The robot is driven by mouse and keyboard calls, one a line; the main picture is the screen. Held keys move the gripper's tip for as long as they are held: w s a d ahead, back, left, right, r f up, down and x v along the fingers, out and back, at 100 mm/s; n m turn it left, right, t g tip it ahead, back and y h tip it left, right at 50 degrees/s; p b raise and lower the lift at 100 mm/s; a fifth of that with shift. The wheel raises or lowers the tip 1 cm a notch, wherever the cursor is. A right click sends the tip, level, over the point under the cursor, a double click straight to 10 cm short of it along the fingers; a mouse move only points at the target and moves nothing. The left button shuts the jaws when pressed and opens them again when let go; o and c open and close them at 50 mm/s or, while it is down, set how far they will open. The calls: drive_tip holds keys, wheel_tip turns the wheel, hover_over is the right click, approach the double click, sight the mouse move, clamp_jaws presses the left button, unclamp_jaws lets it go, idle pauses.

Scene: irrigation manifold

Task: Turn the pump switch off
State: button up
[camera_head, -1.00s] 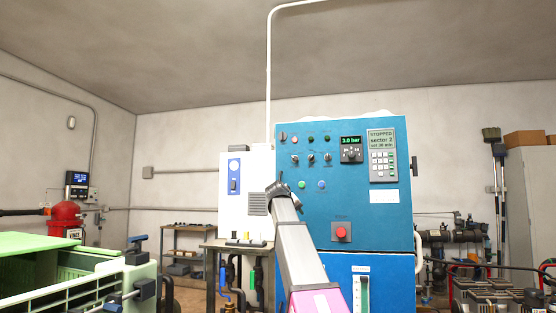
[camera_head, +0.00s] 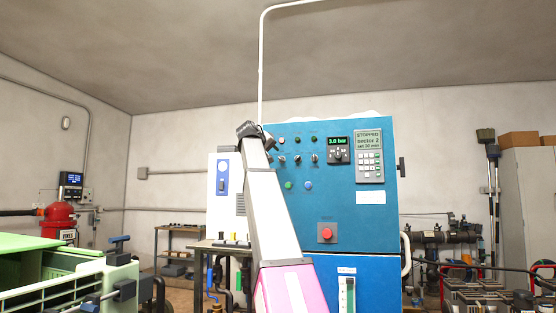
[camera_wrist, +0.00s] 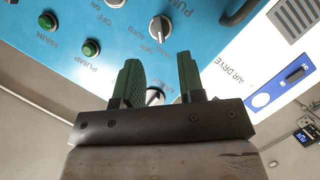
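The pump switch (camera_wrist: 160,28) is a grey rotary knob on the blue panel, seen upside down in the wrist view beside the lettering PUMP, OFF and AUTO. In the head view a row of small knobs, its leftmost one (camera_head: 281,160), shows right of my gripper. My gripper (camera_head: 258,132) is at the panel's upper left edge. In the wrist view its green fingers (camera_wrist: 159,82) are apart. A round panel part (camera_wrist: 155,97) shows between them, mostly hidden; contact cannot be told. The pump switch lies beyond the fingertips, not between them.
Green lamps (camera_wrist: 90,47) are left of the fingers. A white air dryer box (camera_head: 222,200) with a blue switch plate stands left of the panel. The red stop button (camera_head: 326,234) is lower on the panel. A green crate (camera_head: 75,262) is at left front.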

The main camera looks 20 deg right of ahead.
sight(280, 158)
drive_tip(key=x, duration=0.7)
drive_tip(key=shift+w+d, duration=0.1)
drive_tip(key=shift+d, duration=0.05)
clamp_jaws()
